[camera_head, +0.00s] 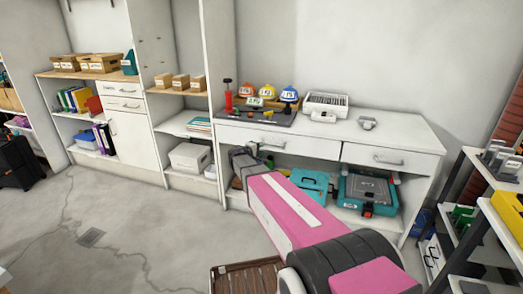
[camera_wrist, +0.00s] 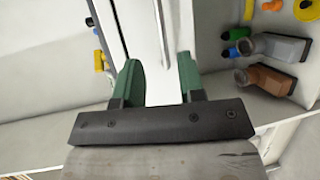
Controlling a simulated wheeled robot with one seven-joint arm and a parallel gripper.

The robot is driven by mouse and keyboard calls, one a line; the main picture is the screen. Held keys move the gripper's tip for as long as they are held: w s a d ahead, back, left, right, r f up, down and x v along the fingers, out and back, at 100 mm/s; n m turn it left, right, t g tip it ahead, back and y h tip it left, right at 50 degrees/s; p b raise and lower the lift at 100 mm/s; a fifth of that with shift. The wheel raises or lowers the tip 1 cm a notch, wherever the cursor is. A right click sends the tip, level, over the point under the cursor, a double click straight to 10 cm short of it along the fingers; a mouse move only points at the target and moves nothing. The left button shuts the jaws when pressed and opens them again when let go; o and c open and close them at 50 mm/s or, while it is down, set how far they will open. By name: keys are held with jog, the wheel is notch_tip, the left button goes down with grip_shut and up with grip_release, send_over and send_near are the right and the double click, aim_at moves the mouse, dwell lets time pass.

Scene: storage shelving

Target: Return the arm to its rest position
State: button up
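My arm (camera_head: 290,215) reaches forward from the bottom right of the head view toward the white workbench. Its dark wrist end (camera_head: 243,165) is in front of the bench's lower left opening, below the drawer. In the wrist view my gripper (camera_wrist: 157,70) shows two green fingers standing apart with nothing between them. White panels and a narrow gap lie beyond the fingers. From the head view I cannot tell whether the wrist touches the bench.
The workbench (camera_head: 415,135) holds helmets and a white crate (camera_head: 326,104). Teal cases (camera_head: 368,190) sit beneath it. A brown slatted crate (camera_head: 235,278) is on the floor by my arm. A grey tool (camera_wrist: 280,46) and a brown one (camera_wrist: 268,80) are right of my gripper.

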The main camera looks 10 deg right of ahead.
jog(key=s+d+f+m+g+y, duration=0.1)
jog(key=s+f+m+g+y, duration=0.15)
jog(key=s, duration=0.55)
jog(key=s+d+f+m+g+y, duration=0.15)
jog(key=s+f+g, duration=0.25)
jog(key=s, duration=0.4)
jog(key=s+a+f+m+g+y, duration=0.1)
jog(key=s+a+y, duration=0.3)
jog(key=s, duration=0.4)
jog(key=s+a+f+m+g+y, duration=0.2)
jog(key=s+a+m+y, duration=0.1)
jog(key=s, duration=0.5)
jog(key=shift+a+y, duration=0.35)
jog(key=shift+y, duration=0.55)
